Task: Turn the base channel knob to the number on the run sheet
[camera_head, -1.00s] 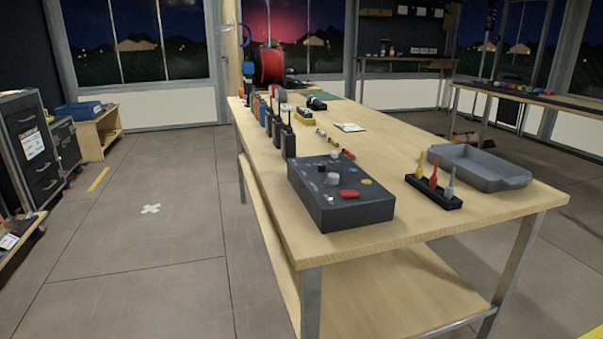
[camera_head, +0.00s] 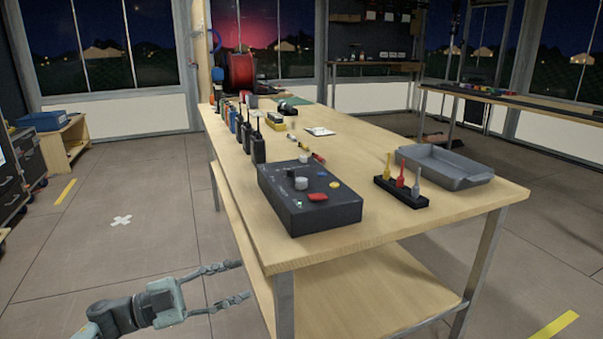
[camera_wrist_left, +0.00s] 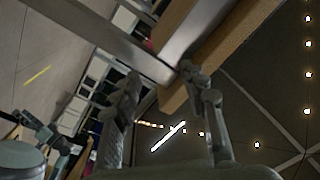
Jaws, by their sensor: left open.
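The dark grey base box (camera_head: 318,214) sits on the near end of the wooden table. On its top are a light grey knob (camera_head: 301,183), a smaller pale knob behind it, a red button (camera_head: 318,197) and a yellow button (camera_head: 335,184). The numbers on it are too small to read. A white sheet (camera_head: 319,131) lies farther back on the table; its text is unreadable and I cannot tell if it is the run sheet. My left gripper (camera_head: 245,281) is open and empty, left of the table and below its top. My right gripper is not in view.
Several black handheld radios (camera_head: 258,148) stand behind the box. A black holder (camera_head: 401,196) with yellow, red and grey upright tools and a grey tray (camera_head: 445,168) stand to the right. The table's front edge (camera_head: 400,232) and metal leg (camera_head: 284,305) are near my gripper.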

